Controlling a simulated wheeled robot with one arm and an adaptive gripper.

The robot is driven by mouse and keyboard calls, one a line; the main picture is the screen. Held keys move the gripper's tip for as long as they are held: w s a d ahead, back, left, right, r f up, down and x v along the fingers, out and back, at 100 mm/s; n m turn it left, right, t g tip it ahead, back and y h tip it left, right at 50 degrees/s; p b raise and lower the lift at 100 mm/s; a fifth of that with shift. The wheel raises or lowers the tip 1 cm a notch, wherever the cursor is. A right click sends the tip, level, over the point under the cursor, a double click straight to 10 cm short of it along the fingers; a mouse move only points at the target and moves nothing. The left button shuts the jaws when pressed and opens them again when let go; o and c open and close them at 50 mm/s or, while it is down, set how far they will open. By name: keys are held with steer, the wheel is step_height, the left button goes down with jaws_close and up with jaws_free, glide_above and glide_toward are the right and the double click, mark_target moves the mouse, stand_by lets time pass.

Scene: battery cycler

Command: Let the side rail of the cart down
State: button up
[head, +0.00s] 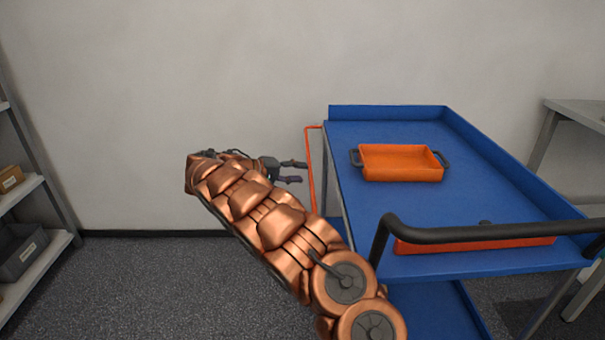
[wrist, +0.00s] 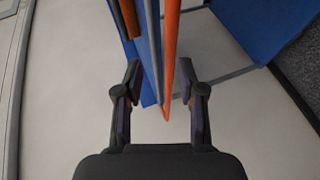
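The blue cart (head: 375,205) stands at the right in the head view. Its orange side rail (head: 309,165) runs along the cart's left side, partly hidden behind my arm. I cannot tell from these views how the rail is latched. My gripper (head: 299,172) is open just left of the rail, its fingers pointing right towards it. In the wrist view the orange rail (wrist: 171,45) runs lengthwise between the two open fingers of my gripper (wrist: 158,80), nearer the right finger. I see no finger pressed on it. The blue cart's edge (wrist: 149,50) is beside it.
An orange tray (head: 400,163) with dark handles lies on the cart top. A black push handle (head: 480,235) crosses the near end, with another orange piece (head: 475,246) behind it. Shelves (head: 40,250) stand at far left and a grey table (head: 580,112) at right. Floor between shelves and cart is clear.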

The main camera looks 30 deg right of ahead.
steer(key=v, duration=0.9)
steer(key=shift+a, duration=0.35)
steer(key=shift+r, duration=0.1)
